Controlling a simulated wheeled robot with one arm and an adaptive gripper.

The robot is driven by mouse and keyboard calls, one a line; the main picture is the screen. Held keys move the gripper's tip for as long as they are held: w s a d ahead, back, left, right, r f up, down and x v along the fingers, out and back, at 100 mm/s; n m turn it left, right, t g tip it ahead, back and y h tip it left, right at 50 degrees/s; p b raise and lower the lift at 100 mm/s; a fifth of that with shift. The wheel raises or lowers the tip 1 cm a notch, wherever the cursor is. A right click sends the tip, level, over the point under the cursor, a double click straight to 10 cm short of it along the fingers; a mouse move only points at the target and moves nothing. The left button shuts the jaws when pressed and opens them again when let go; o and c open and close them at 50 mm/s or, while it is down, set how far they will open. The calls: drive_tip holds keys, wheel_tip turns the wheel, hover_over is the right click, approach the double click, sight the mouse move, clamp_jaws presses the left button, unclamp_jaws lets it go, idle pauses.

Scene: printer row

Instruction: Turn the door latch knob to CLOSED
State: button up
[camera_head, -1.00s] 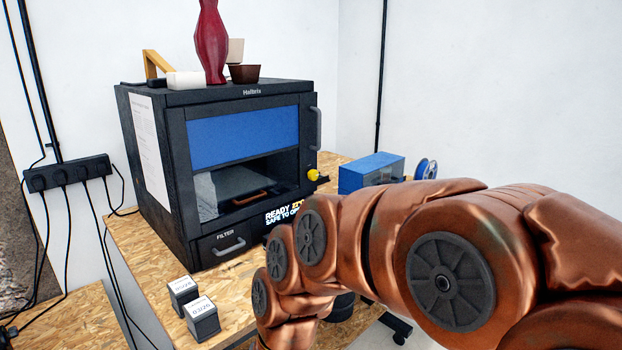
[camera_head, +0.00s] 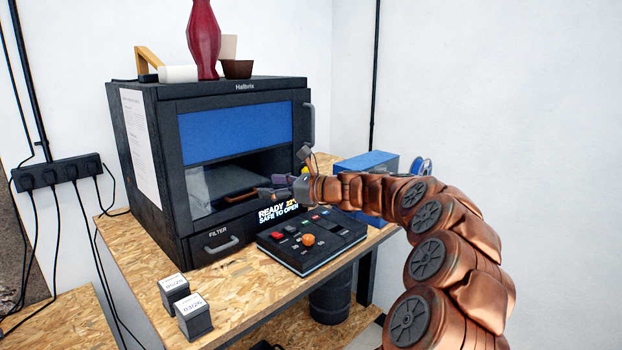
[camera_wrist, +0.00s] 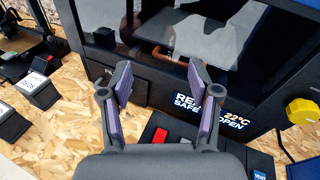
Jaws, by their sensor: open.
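The yellow latch knob (camera_wrist: 302,112) is at the right edge of the wrist view, on the front of the black printer (camera_head: 150,215), right of its door. In the head view my arm mostly hides the knob, and its set position cannot be read. The printer door (camera_head: 238,135) has a blue panel above a dark window. My gripper (camera_wrist: 160,82) is open and empty in front of the lower door, left of the knob and apart from it. It also shows in the head view (camera_head: 268,193), above the control panel.
A control panel (camera_head: 290,255) with an orange button (camera_head: 307,240) and several switches lies below my gripper. Two small labelled blocks (camera_head: 194,318) stand on the table's front left. A blue box (camera_head: 365,163) stands behind my arm. A red vase (camera_head: 203,40) stands on the printer.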

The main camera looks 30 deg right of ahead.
drive_tip(key=w+d+f+m+t+h, duration=0.1)
drive_tip(key=d+m+t+h, duration=0.2)
drive_tip(key=d, duration=0.6)
drive_tip(key=d+f+m+t+h, duration=0.1)
drive_tip(key=d+f+m+h, duration=0.1)
drive_tip(key=d+m, duration=0.5)
drive_tip(key=w+n+p, duration=0.1)
drive_tip(key=w+n, duration=0.1)
drive_tip(key=w, duration=0.6)
drive_tip(key=shift+d+p, duration=0.35)
drive_tip(key=shift+c, duration=0.2)
drive_tip(key=c, duration=1.1)
